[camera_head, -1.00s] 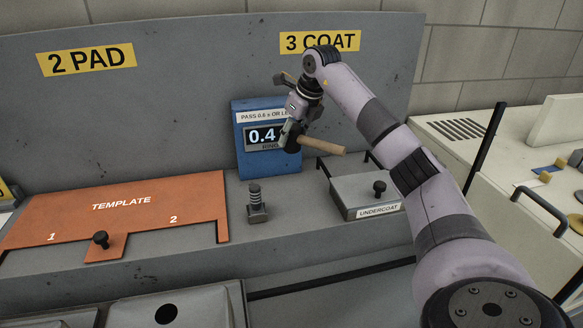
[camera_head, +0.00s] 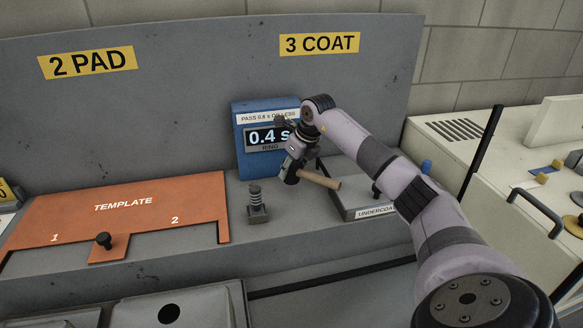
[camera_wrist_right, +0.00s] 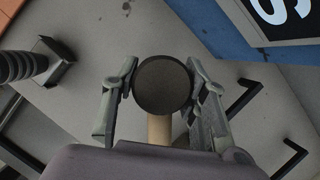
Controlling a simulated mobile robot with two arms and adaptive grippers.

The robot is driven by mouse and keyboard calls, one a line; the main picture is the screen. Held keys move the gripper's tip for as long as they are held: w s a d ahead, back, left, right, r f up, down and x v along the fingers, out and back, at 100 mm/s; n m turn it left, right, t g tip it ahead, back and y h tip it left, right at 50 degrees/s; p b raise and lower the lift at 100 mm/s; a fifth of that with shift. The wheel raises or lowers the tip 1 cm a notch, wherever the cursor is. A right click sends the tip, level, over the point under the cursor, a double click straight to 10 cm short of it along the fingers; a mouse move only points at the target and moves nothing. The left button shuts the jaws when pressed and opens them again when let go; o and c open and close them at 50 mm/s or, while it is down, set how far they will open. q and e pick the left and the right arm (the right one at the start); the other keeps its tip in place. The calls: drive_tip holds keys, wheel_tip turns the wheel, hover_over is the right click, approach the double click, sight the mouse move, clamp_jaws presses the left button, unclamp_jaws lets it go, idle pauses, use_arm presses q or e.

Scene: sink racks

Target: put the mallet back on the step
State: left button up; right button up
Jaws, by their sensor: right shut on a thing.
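The mallet has a pale wooden handle (camera_head: 320,179) and a dark head, mostly covered by the gripper in the head view. My right gripper (camera_head: 291,172) is shut on the mallet and holds it in front of the blue display box, with the handle pointing right. In the right wrist view the round black head end (camera_wrist_right: 162,85) sits between the fingers of the right gripper (camera_wrist_right: 163,95), with the handle below it. The grey step (camera_head: 235,218) runs along the panel; I cannot tell whether the mallet touches it. My left gripper is out of view.
A blue box (camera_head: 240,155) reads 0.4 s. A ribbed spring post (camera_head: 256,203) stands left of the gripper. The UNDERCOAT box (camera_head: 350,207) is close on the right, partly behind my arm. An orange template (camera_head: 130,215) lies to the left.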

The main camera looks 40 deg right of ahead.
sight(303, 175)
drive_tip(key=shift+f+b, duration=0.3)
drive_tip(key=shift+f, duration=0.25)
drive_tip(key=o, duration=1)
drive_tip(key=shift+r, duration=0.3)
drive_tip(key=shift+r+p, duration=0.55)
drive_tip(key=shift+r, duration=0.05)
drive_tip(key=b+v, duration=0.2)
drive_tip(key=v, duration=0.9)
drive_tip(key=shift+s+r+b, duration=0.15)
drive_tip(key=shift+r+b, duration=0.05)
drive_tip(key=shift+b, duration=0.15)
